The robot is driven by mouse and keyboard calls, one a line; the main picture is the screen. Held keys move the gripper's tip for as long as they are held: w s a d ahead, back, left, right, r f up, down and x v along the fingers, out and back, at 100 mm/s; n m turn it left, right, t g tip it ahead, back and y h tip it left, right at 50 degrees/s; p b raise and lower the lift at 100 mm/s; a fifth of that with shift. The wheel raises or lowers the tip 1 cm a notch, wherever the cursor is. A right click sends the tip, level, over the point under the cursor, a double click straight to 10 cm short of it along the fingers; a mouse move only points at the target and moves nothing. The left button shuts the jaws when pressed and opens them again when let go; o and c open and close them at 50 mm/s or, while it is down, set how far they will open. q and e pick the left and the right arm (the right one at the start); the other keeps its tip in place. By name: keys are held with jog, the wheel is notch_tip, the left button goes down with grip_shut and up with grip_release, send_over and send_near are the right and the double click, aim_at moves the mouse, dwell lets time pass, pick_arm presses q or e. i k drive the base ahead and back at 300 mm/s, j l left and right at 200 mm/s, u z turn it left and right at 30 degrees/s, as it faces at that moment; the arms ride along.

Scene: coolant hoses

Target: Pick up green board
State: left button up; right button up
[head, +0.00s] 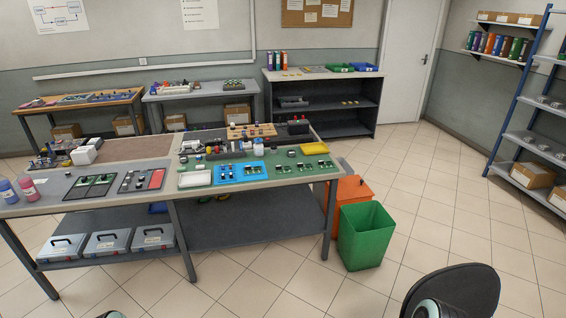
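Several small green boards lie in a row at the right end of the near workbench, on a green mat (212,165). One green board (284,170) is just right of a blue tray (240,172), and another green board (326,164) is near the table's right edge. They are small in the picture, so their details are unclear. Neither gripper shows; only small rounded parts of my arms show at the bottom edge, well short of the workbench.
A black chair (462,290) stands at the lower right. A green bin (366,236) and an orange bin (350,192) stand at the workbench's right end. Blue shelving (510,130) is at the far right. The tiled floor between is clear.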

aim_at(308, 167)
jog(key=i+j, duration=0.2)
jog(key=i, duration=0.25)
jog(key=i+j+z, duration=0.1)
jog(key=i, duration=0.35)
jog(key=i+j, duration=0.25)
jog(key=i, duration=0.2)
